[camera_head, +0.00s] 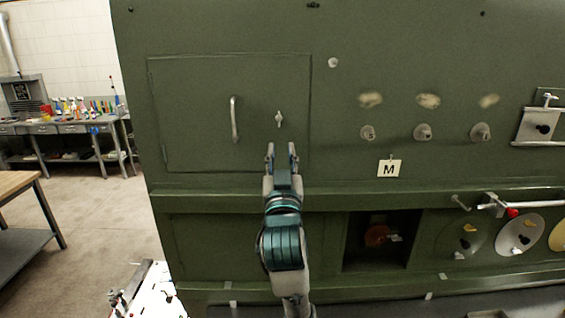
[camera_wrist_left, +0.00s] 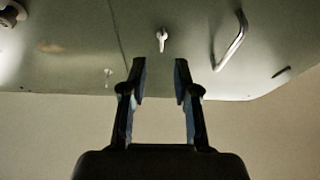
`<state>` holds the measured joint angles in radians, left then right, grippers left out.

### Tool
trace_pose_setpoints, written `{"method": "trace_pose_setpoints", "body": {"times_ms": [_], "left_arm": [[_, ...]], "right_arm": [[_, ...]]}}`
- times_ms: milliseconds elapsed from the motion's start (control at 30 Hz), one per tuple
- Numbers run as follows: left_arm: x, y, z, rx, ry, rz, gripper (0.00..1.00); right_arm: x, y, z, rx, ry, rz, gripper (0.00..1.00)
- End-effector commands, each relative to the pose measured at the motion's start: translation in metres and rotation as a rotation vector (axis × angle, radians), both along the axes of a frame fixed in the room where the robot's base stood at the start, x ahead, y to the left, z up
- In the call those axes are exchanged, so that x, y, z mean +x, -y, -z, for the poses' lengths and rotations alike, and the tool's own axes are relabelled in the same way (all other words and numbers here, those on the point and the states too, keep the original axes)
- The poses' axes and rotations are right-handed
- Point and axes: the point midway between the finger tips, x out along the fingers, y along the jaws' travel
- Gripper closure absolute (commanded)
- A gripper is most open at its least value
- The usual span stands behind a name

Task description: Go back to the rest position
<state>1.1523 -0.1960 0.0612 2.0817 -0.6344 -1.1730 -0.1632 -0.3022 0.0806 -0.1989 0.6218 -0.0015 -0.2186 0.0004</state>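My left gripper (camera_head: 282,152) is raised in front of the green fuselage panel, just below a small latch key (camera_head: 280,119). Its two fingers are apart with nothing between them. In the left wrist view the open fingers (camera_wrist_left: 160,75) point toward the panel, and the latch key (camera_wrist_left: 162,39) shows beyond them, apart from the fingertips. A rectangular door (camera_head: 190,125) with a vertical handle (camera_head: 235,120) is shut in the panel; the handle also shows in the left wrist view (camera_wrist_left: 232,42). My right gripper is not in view.
Right of the door are several knobs (camera_head: 423,132) and a tag marked M (camera_head: 389,168). Below are a dark square recess (camera_head: 360,250) and round discs (camera_head: 520,234). A ledge (camera_head: 400,195) crosses the panel. A workbench (camera_head: 75,127) stands far left; the floor (camera_head: 100,215) there is partly clear.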

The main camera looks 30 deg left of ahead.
Motion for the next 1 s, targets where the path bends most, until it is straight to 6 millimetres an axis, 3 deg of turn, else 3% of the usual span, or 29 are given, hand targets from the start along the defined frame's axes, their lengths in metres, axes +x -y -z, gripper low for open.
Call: {"method": "trace_pose_setpoints", "body": {"times_ms": [233, 767, 867, 967, 1000], "left_arm": [[-0.018, 0.013, 0.01, -0.001, -0.002, 0.001, 0.7], [-0.018, 0.013, 0.012, 0.0, -0.004, 0.0, 0.7], [-0.01, 0.013, 0.029, 0.0, -0.037, 0.009, 0.7], [0.01, 0.016, 0.075, -0.001, -0.125, 0.036, 0.7], [0.018, 0.017, 0.102, -0.002, -0.175, 0.052, 0.7]], "right_arm": [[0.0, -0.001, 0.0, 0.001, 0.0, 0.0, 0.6], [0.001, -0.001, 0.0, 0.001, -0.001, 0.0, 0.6], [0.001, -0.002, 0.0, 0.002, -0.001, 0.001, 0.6], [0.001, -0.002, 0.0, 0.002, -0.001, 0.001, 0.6], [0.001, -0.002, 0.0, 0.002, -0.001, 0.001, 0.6]]}}
